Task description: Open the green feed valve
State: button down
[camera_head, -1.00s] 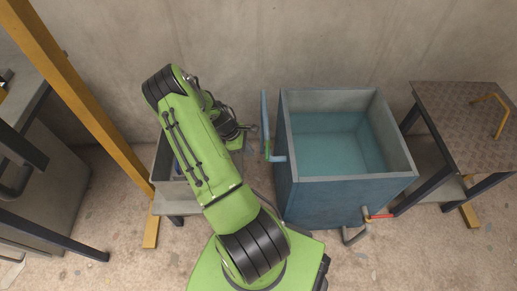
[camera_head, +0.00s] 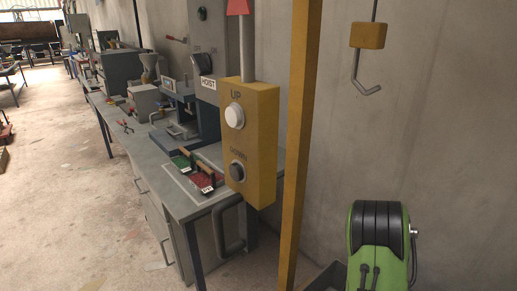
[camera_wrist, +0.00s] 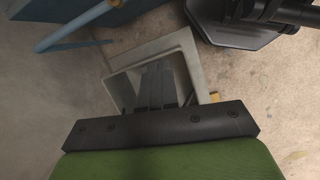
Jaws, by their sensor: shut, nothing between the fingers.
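The green feed valve shows in neither current view. In the wrist view a light blue pipe (camera_wrist: 78,25) runs at the upper left beside a strip of the blue tank (camera_wrist: 128,10); no green handle can be made out on it. My gripper (camera_wrist: 157,68) points down with its fingers together and empty, over a grey open-topped bin (camera_wrist: 196,62). The fingers are apart from the pipe, which lies up and left of them. In the head view only a green and black part of my arm shows at the lower right; the gripper is outside that view.
A yellow hoist box (camera_head: 253,145) with UP and DOWN buttons hangs before a grey workbench (camera_head: 180,205). A yellow post (camera_head: 300,150) stands right of it. A hook with a yellow block (camera_head: 368,36) hangs by the wall. Open floor (camera_head: 60,190) lies left.

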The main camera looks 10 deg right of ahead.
jog(key=w+a+r+m+t+p, duration=0.1)
jog(key=a+r+t+p, duration=0.1)
jog(key=a+r, duration=0.75)
jog(key=w+a+r+m+t+p, duration=0.1)
jog(key=a+r+t+p, duration=0.15)
jog(key=a+r, duration=0.75)
jog(key=s+a+r+t+p, duration=0.2)
jog(key=s+a+r, duration=0.2)
jog(key=r, duration=0.3)
jog(key=s+a+r+t+y+p, duration=0.1)
jog(key=s+a+r+t+p, duration=0.1)
jog(key=s+a+r, duration=0.2)
jog(key=s+r, duration=0.3)
jog(key=shift+s+a+r+m+y, duration=0.15)
jog(key=shift+a+r+m+y, duration=0.15)
jog(key=shift+a+m, duration=0.1)
jog(key=c, duration=1.7)
grip_release()
jog(key=shift+s+a, duration=0.15)
jog(key=shift+s, duration=0.2)
jog(key=o, duration=0.6)
jog(key=shift+w, duration=0.1)
